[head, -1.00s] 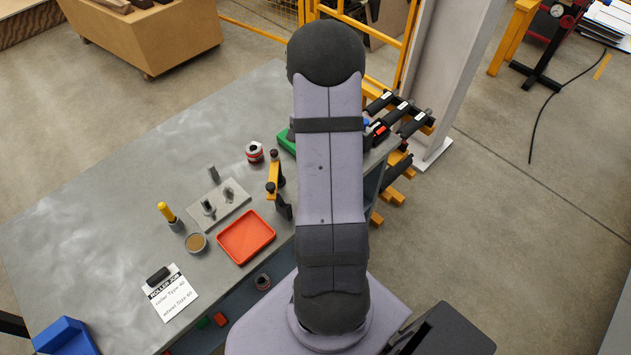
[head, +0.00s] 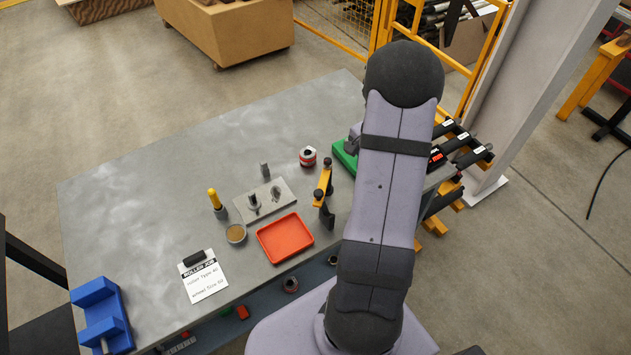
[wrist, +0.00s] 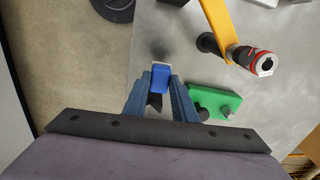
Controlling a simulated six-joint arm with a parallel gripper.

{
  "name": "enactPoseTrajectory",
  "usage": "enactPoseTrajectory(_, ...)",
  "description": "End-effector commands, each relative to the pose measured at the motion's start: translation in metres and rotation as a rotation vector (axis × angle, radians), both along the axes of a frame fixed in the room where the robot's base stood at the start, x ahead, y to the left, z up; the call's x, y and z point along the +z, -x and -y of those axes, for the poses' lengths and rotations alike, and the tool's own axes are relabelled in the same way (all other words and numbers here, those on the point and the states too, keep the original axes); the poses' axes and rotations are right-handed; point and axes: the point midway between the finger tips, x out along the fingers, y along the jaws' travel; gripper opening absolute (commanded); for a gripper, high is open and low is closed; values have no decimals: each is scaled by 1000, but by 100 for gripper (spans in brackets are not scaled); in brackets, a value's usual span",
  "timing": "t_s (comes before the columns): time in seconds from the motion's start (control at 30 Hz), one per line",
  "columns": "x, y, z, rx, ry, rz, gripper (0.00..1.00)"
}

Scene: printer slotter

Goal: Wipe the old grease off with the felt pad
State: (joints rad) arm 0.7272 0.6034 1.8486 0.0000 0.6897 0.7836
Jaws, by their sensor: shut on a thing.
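In the wrist view my gripper (wrist: 161,92) is shut on a small blue block with a pale grey end face, which I take to be the felt pad (wrist: 160,78). It is held over the edge of the bench, beside a green block (wrist: 215,101) to the right. The arm hides the jaws and pad in the head view. An orange bracket (head: 323,183) stands on the bench; in the wrist view a red-and-grey ringed part (wrist: 262,62) shows near its end. I cannot make out old grease on any surface.
A red tray (head: 285,237), an open tin with brown contents (head: 236,233), a yellow-handled tool (head: 215,200) and a grey fixture plate (head: 283,189) stand on the bench (head: 140,200). Black rollers (head: 475,157) lie on a rack at right. The bench's left side is mostly clear.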

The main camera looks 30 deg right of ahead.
Motion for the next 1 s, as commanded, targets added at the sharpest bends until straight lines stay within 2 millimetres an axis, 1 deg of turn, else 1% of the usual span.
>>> enactPoseTrajectory(0.13,-4,-11,-1,49,1,1,3)
enactPoseTrajectory(0.23,-9,-26,-3,125,1,1,3)
enactPoseTrajectory(0.5,-18,-87,-17,426,2,2,3)
enactPoseTrajectory(0.67,-19,-114,-27,569,2,2,3)
enactPoseTrajectory(0.8,-15,-134,-43,692,1,1,3)
enactPoseTrajectory(0.87,-14,-141,-51,741,1,1,3)
enactPoseTrajectory(1.0,-3,-145,-77,840,0,0,3)
